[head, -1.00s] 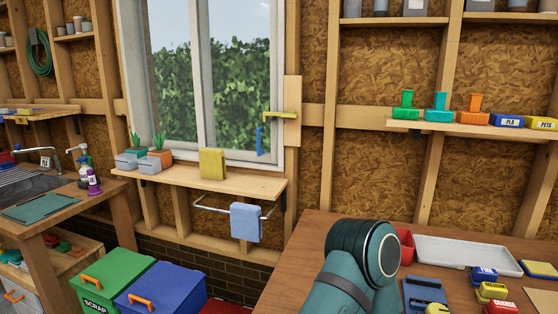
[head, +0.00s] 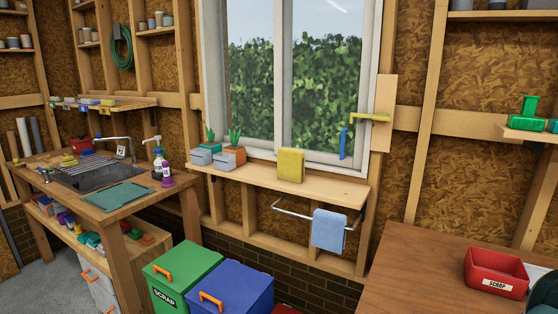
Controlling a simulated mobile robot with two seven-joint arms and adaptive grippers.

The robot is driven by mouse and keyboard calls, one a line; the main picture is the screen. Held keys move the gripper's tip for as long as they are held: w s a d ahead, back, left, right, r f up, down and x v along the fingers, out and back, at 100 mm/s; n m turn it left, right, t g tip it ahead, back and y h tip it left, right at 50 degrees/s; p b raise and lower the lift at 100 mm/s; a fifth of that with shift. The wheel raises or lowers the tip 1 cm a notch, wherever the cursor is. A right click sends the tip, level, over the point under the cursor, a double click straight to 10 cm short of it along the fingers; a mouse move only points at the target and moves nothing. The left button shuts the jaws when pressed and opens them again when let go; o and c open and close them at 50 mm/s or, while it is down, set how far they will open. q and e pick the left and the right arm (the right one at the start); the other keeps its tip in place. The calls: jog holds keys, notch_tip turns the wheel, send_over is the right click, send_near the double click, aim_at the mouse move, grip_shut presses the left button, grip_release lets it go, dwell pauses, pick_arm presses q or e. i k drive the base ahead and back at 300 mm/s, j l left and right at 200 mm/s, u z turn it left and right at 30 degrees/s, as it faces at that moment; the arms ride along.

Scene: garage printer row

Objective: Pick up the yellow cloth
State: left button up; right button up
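The yellow cloth (head: 291,165) is a folded, upright-looking rectangle at the wooden window shelf (head: 250,178), in front of the glass. A light blue cloth (head: 328,230) hangs over the metal rail (head: 285,209) just below that shelf. Neither of my grippers is in view. Only a dark teal part of my arm shows at the lower right edge, far from the yellow cloth.
Potted plants stand left on the shelf. A green bin (head: 183,274) and a blue bin (head: 236,288) stand on the floor below. A sink bench (head: 118,205) is at left. A brown table (head: 420,272) with a red scrap tray (head: 497,273) is at right.

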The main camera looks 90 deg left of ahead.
aim_at(291, 162)
jog(key=k+j, duration=0.95)
jog(key=j, duration=0.15)
jog(key=k+j, duration=1)
jog(key=j, duration=0.1)
